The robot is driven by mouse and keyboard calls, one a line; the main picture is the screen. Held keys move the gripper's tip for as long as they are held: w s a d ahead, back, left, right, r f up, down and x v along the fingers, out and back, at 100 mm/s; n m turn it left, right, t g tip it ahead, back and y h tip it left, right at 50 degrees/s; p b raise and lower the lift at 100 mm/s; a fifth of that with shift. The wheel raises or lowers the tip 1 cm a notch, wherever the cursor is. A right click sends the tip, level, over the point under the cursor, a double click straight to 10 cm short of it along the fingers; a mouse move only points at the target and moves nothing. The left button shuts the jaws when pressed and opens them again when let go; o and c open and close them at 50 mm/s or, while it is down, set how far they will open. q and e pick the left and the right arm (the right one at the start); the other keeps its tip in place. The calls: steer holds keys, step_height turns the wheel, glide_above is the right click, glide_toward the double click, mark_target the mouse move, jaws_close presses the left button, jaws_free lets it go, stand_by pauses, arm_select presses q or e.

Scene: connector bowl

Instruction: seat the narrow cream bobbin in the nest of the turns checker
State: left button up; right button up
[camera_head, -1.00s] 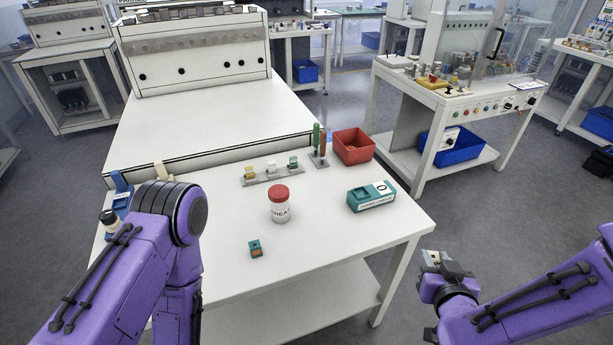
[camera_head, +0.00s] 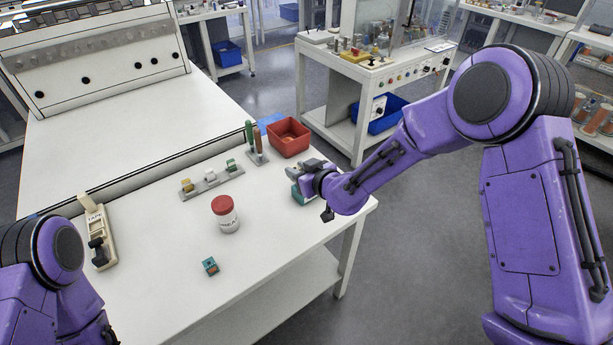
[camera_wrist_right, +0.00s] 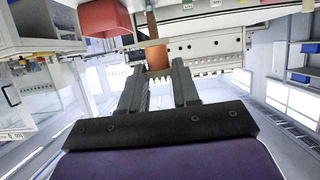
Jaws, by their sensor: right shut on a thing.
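The turns checker (camera_head: 299,196) is a teal box at the table's right end; my right gripper (camera_head: 304,168) and wrist cover most of it, nest included. That gripper is above or beside the checker; contact cannot be told. In the right wrist view its fingers (camera_wrist_right: 163,72) are close together, with an orange-brown piece (camera_wrist_right: 156,56) at their tips. This seems to be the winding of the held bobbin; its cream flanges are not clear. A rack (camera_head: 211,182) holds yellow, pale and green pieces. My left arm shows at lower left; its gripper is out of view.
A red-lidded jar (camera_head: 226,214) and a small teal block (camera_head: 210,266) stand mid-table. A red bin (camera_head: 288,138) and a tool stand (camera_head: 257,156) are close behind the checker. A cream device (camera_head: 97,236) lies at the left. The table front is clear.

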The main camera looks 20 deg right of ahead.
steer(key=w+d+f, duration=0.1)
steer(key=f, duration=0.1)
steer(key=w+d+f+p, duration=0.1)
steer(key=w+f, duration=0.1)
steer(key=w+d+f, duration=0.2)
steer(key=shift+f+p, duration=0.25)
steer(key=shift+p, duration=0.15)
step_height(320, 180, down, 3)
steer(key=shift+w+r, duration=0.1)
steer(key=shift+f, duration=0.4)
steer(key=o, duration=1)
